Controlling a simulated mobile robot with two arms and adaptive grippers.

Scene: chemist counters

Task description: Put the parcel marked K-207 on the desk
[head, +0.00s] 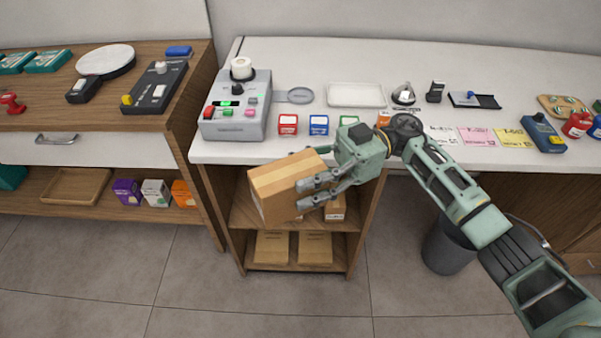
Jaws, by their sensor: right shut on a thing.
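A brown cardboard parcel (276,190) with a paler tape strip is held by my right gripper (306,194), in front of the open shelf unit under the white desk (375,57). The gripper's fingers are shut on the parcel's right side. The parcel is tilted, near the height of the desk's front edge. No marking on it can be read. Another parcel (335,209) on the upper shelf is partly hidden by the gripper. Two more parcels, a left one (272,248) and a right one (315,249), sit on the bottom shelf. My left gripper is out of view.
A grey device (235,107), small coloured boxes (319,125), a white tray (355,95), a bell (404,94) and paper notes (478,137) occupy the desk. A wooden counter (118,120) stands at left. A dark bin (449,245) stands on the floor at right.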

